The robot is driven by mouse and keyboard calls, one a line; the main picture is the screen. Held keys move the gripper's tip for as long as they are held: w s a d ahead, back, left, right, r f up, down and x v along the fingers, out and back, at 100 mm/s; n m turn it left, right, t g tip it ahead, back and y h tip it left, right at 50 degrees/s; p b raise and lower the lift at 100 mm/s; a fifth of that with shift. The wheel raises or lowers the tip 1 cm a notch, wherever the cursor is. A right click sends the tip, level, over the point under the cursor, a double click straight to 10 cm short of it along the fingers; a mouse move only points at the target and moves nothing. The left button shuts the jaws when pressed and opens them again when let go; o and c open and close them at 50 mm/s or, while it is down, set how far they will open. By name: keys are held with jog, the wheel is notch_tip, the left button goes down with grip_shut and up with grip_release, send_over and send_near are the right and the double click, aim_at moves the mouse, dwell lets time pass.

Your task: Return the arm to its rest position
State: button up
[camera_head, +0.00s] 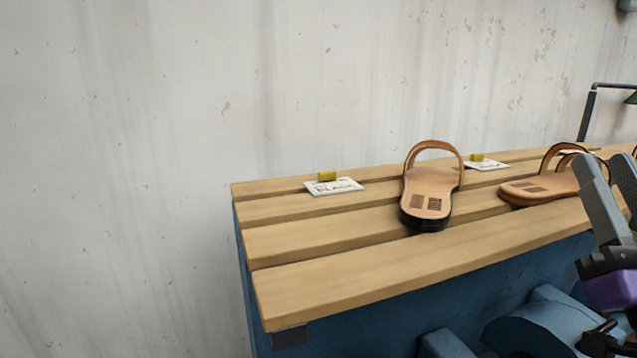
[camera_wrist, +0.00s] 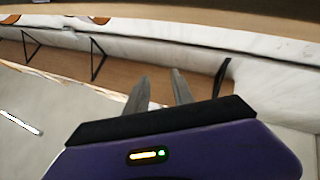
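My gripper (camera_head: 600,162) is at the right edge of the head view, in front of the slatted wooden bench. Its two grey fingers stand apart, pointing up, with nothing seen between them. In the wrist view the gripper (camera_wrist: 160,75) also shows two separate fingers with an empty gap. A tan sandal (camera_head: 430,190) with a dark sole edge sits on the bench. Another tan sandal (camera_head: 540,188) lies to its right, just left of the fingers in the picture.
The bench (camera_head: 330,283) has a blue body below its slats. White cards (camera_head: 333,187) with yellow blocks lie along its back. A dark lamp post (camera_head: 588,115) stands at the right. Black brackets (camera_wrist: 98,58) show in the wrist view. The bench's front left is bare.

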jog(key=s+a+f+m+g+h, duration=0.1)
jog(key=s+f+m, duration=0.15)
jog(key=f, duration=0.55)
jog(key=s+a+f+m+g+h, duration=0.1)
jog(key=s+a+f+g, duration=0.15)
jog(key=f, duration=0.55)
jog(key=s+f+m+g+h, duration=0.15)
jog(key=s+f, duration=0.25)
jog(key=f, duration=0.4)
jog(key=s+a+f+n+g+y+b, duration=0.1)
jog(key=s+a+f+n+g+y, duration=0.1)
jog(key=s+f, duration=0.7)
jog(key=s+a+f+n+g+y+b, duration=0.1)
jog(key=s+a+f+n+g+y, duration=0.2)
jog(key=s+a+f, duration=0.3)
jog(key=s+f+y, duration=0.1)
jog(key=s+f, duration=0.3)
jog(key=s, duration=0.1)
jog(key=shift+s+a+n+g, duration=0.15)
jog(key=shift+s+n+g, duration=0.15)
jog(key=shift+s+g, duration=0.1)
